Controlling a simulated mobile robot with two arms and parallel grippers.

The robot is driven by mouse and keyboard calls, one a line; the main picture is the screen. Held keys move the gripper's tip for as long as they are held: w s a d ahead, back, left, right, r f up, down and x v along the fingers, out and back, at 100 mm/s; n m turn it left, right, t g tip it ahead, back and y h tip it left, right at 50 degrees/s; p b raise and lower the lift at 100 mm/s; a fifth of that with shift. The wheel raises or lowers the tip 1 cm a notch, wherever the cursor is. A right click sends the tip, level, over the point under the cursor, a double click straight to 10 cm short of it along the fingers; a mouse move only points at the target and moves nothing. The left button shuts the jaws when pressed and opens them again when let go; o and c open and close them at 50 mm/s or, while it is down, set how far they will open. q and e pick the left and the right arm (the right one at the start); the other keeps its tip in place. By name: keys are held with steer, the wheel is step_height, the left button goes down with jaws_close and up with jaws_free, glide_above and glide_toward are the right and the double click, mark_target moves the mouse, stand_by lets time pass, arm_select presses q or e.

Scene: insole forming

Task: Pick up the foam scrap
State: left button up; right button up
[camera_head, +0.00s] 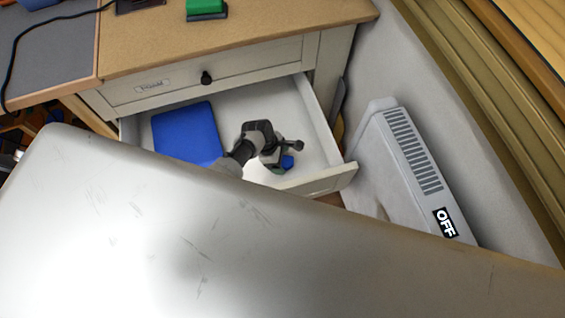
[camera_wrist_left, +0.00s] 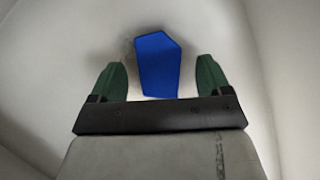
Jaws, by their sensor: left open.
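The foam scrap, a small flat blue piece with angled corners, lies on the white drawer floor in the left wrist view (camera_wrist_left: 157,65). My left gripper (camera_wrist_left: 161,66) is open, with one green finger on each side of the scrap and a gap visible on both sides. In the head view my left gripper (camera_head: 284,167) reaches down into the open drawer (camera_head: 225,105), and a bit of the blue scrap (camera_head: 288,161) shows beside its fingers. I cannot tell the gripper's exact height above the drawer floor. My right gripper is out of view.
A larger blue sheet (camera_head: 187,133) lies in the drawer's left part. The drawer's front wall (camera_head: 325,180) and side walls stand close around the arm. A grey heater-like unit marked OFF (camera_head: 410,165) is at right. A green block (camera_head: 206,8) sits on the desktop (camera_head: 260,25).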

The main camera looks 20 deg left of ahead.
arm_select(q)
steer(key=shift+w+d+f, duration=0.1)
steer(key=shift+d+f, duration=0.1)
steer(key=shift+f, duration=0.25)
steer(key=c, duration=1)
